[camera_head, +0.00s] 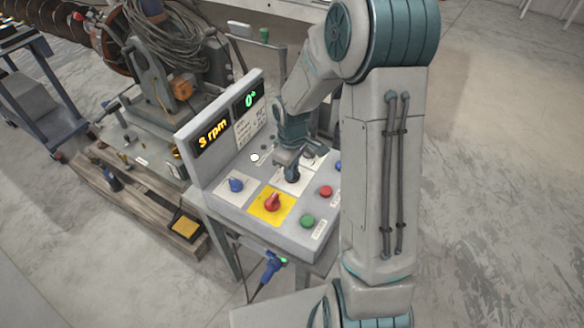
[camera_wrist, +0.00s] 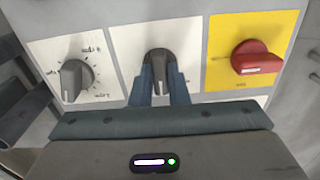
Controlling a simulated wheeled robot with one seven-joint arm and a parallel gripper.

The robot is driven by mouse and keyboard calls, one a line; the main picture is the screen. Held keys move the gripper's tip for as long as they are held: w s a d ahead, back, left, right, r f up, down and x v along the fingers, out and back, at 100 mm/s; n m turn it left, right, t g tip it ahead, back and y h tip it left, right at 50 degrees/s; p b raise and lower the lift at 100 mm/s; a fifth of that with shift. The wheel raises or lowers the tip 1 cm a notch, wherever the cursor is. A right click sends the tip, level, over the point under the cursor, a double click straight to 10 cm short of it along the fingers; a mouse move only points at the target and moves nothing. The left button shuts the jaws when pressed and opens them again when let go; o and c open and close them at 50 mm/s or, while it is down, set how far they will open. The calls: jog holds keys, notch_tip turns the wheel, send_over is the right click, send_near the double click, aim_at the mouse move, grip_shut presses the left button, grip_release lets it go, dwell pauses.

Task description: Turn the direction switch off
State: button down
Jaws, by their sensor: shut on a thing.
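The control box (camera_head: 222,200) stands in the middle of the head view. My gripper (camera_head: 291,172) reaches down onto a white plate on its top. In the wrist view, the two fingers of my gripper (camera_wrist: 160,78) are shut on a dark grey knob (camera_wrist: 159,60), one finger on each side. This knob appears to be the direction switch; its label is mostly hidden by the fingers. Its white pointer line faces my gripper's side of the picture.
A red knob on a yellow plate (camera_wrist: 256,60) sits right of the held knob, and a grey rpm dial (camera_wrist: 73,80) sits left.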

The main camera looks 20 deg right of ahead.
dwell(0.3)
jog(key=c, duration=1.4)
grip_release()
notch_tip(320, 180, up, 14)
jog(key=b, duration=0.1)
jog(key=s+r+m+t, duration=0.1)
jog(key=s+m, duration=0.3)
jog(key=s, duration=0.5)
jog(key=s+r+m+t, duration=0.2)
jog(key=s+r+m, duration=0.1)
jog(key=s, duration=0.7)
jog(key=shift+r+m, duration=0.4)
jog(key=shift+m, duration=0.4)
